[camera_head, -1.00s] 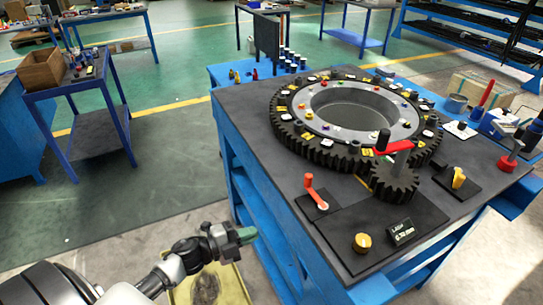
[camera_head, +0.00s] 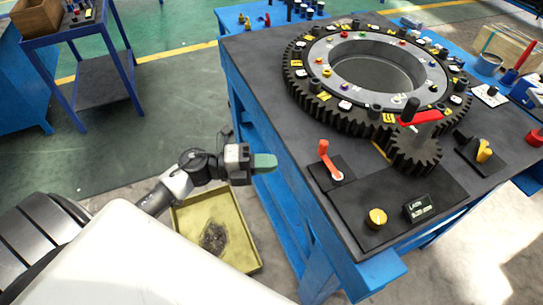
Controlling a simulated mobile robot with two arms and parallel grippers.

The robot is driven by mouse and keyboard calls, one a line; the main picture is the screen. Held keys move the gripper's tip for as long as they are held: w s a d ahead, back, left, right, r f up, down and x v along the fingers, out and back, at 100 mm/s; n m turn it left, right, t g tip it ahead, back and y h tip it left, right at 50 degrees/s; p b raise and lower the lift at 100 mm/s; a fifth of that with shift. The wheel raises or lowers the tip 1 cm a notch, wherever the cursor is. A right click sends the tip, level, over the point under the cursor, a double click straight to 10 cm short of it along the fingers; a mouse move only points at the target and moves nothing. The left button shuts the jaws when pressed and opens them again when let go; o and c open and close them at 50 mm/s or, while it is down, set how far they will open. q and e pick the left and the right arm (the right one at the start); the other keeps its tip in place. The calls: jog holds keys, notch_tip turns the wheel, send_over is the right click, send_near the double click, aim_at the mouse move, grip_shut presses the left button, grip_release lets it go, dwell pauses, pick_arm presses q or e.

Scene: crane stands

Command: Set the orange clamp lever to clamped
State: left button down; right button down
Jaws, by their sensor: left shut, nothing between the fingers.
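The orange clamp lever (camera_head: 328,159) stands tilted on a dark plate near the front left edge of the blue workbench's dark top (camera_head: 262,75). Its handle leans up and to the left from a pale pivot. My left gripper (camera_head: 266,163) is left of the lever, just off the bench's left edge and apart from it. Its green-tipped fingers look shut, with nothing held. My right gripper does not show.
A yellow knob (camera_head: 377,217) and a small display (camera_head: 418,208) are in front. A yellow tray (camera_head: 187,217) lies below my left arm.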

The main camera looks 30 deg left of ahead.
pick_arm(q)
jog(key=x, duration=0.3)
jog(key=w+p+x, duration=0.1)
jog(key=x, duration=0.2)
jog(key=a+p+x, duration=0.1)
jog(key=x, duration=0.2)
jog(key=shift+w+d+r, duration=0.15)
jog(key=shift+w, duration=0.2)
jog(key=shift+w+d, duration=0.1)
jog(key=shift+w, duration=0.6)
